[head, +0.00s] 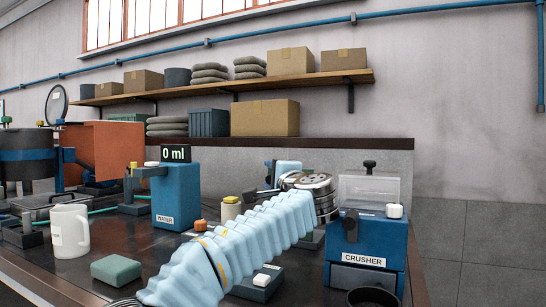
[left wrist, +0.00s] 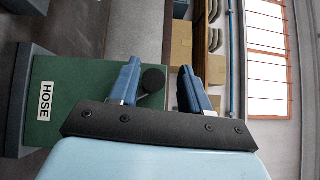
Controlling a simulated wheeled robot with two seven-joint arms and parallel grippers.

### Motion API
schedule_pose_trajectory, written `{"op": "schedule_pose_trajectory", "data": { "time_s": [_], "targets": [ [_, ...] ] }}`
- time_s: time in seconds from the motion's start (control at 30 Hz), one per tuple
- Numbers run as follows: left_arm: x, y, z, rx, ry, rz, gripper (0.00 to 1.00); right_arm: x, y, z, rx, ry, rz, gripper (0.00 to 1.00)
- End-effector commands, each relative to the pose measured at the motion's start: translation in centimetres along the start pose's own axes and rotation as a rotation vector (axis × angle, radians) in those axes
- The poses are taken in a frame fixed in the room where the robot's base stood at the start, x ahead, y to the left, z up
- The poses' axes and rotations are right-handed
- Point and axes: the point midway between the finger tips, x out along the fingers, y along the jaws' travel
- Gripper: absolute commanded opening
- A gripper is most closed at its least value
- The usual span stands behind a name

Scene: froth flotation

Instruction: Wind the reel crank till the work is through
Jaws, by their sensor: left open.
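A green box labelled HOSE (left wrist: 70,100) fills the left of the left wrist view. A round dark knob (left wrist: 153,79) shows between the fingers of my left gripper (left wrist: 160,68), nearer the left finger. I take it for the crank's grip, but cannot tell whether it touches a finger. The gripper is open. In the head view my left arm reaches up to the right in its pale blue sleeve, and its gripper (head: 268,172) is small and partly hidden behind the wrist. I cannot make out the reel there. My right gripper is not in view.
A blue crusher (head: 368,240) stands just right of my left wrist. A water dispenser (head: 176,194) reading 0 ml, a white mug (head: 70,230) and a green block (head: 116,269) stand to the left. A loaded shelf (head: 215,86) hangs on the wall.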

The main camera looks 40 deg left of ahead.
Motion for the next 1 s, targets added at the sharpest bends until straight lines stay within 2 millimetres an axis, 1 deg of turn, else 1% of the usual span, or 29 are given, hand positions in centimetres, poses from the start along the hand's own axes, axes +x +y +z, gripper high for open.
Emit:
{"op": "schedule_pose_trajectory", "data": {
  "time_s": [0.1,0.17,0.2,0.23,0.27,0.3,0.4,0.47,0.57,0.63,0.7,0.8,1.0],
  "targets": [
    [0.1,-2.5,0.1,-0.005,0.002,-0.001,0.47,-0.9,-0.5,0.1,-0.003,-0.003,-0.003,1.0],
    [-0.7,-3.7,0.5,-0.007,0.002,-0.004,0.47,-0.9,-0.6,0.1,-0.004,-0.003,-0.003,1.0],
    [-1.4,-4.7,0.9,-0.008,0.001,-0.005,0.52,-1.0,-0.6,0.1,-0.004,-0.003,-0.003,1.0],
    [-1.9,-5.5,1.2,-0.01,0.001,-0.007,0.6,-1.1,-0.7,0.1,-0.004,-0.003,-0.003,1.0],
    [-2.4,-6.2,1.5,-0.011,-0.001,-0.007,0.71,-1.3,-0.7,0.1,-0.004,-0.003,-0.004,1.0],
    [-3.1,-7.2,1.8,-0.012,0.0,-0.009,0.76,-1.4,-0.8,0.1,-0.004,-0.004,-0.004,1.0],
    [-4.9,-9.7,2.5,-0.015,0.007,-0.009,0.76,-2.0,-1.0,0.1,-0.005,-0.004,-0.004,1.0],
    [-6.4,-10.1,3.0,-0.014,0.009,-0.01,0.76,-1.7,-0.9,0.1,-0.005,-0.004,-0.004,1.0],
    [-8.6,-11.3,3.9,-0.014,0.011,-0.011,0.76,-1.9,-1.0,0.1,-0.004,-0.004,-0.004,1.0],
    [-9.8,-12.1,4.4,-0.015,0.01,-0.01,0.47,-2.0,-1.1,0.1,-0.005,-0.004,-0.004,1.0],
    [-10.9,-12.4,4.7,-0.011,0.009,-0.007,0.47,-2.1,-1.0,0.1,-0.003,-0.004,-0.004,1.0],
    [-11.9,-12.7,5.0,-0.006,0.006,-0.004,0.47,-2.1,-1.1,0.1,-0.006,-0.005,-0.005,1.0],
    [-12.7,-12.8,5.3,-0.003,0.003,-0.002,0.47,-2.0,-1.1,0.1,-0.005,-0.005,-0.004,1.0]
  ]
}}
